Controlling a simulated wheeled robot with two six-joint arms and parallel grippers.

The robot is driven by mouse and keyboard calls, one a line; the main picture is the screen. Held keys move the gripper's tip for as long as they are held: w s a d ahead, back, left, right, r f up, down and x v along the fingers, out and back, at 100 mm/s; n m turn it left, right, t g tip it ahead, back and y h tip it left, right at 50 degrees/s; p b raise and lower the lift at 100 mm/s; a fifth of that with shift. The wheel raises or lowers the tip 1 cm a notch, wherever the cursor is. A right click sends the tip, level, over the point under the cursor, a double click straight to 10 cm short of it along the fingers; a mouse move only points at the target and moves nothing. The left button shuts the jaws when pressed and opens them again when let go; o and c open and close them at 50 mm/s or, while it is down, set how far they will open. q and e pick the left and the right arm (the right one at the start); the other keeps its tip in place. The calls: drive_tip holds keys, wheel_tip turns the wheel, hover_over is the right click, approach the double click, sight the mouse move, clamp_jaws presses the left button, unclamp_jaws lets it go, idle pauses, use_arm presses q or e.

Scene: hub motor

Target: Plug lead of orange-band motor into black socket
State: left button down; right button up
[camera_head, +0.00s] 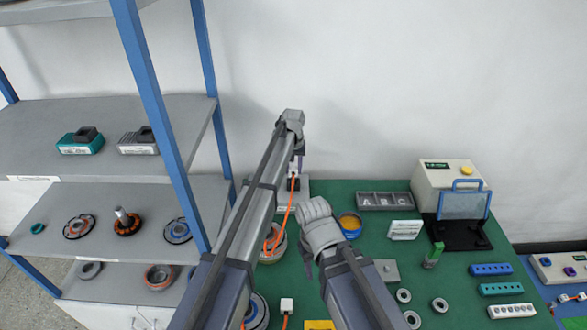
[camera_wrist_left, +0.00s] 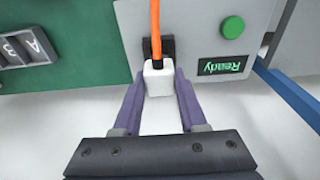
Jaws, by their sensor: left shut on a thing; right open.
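My left gripper (camera_head: 299,158) is shut on a white plug (camera_wrist_left: 158,80), gripped between its purple fingers. An orange lead (camera_head: 284,217) runs from the plug to a round motor (camera_head: 278,249), partly hidden behind my left arm; its band colour is unclear. In the left wrist view the plug's end with the lead overlaps the black socket (camera_wrist_left: 167,46), beside a grey box (camera_wrist_left: 222,48) with a green button and a "Ready" display. I cannot tell whether the plug touches the socket. My right gripper (camera_head: 306,258) is open and empty over the green table, right of the motor.
Another white plug (camera_head: 287,305) and a motor (camera_head: 258,312) lie at the table's front. A yellow-and-blue round part (camera_head: 350,222) is right of my left arm. A shelf rack (camera_head: 150,105) stands left. A lettered tray (camera_head: 384,200) and a machine (camera_head: 445,178) stand at the back right.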

sight(293, 175)
use_arm(q)
drive_tip(key=shift+f+b, duration=0.6)
drive_tip(key=shift+f+b, duration=0.45)
idle(0.4)
drive_tip(key=shift+f, duration=0.25)
drive_tip(key=shift+f+b, duration=0.5)
drive_tip(key=shift+b, duration=0.25)
idle(3.9)
idle(0.3)
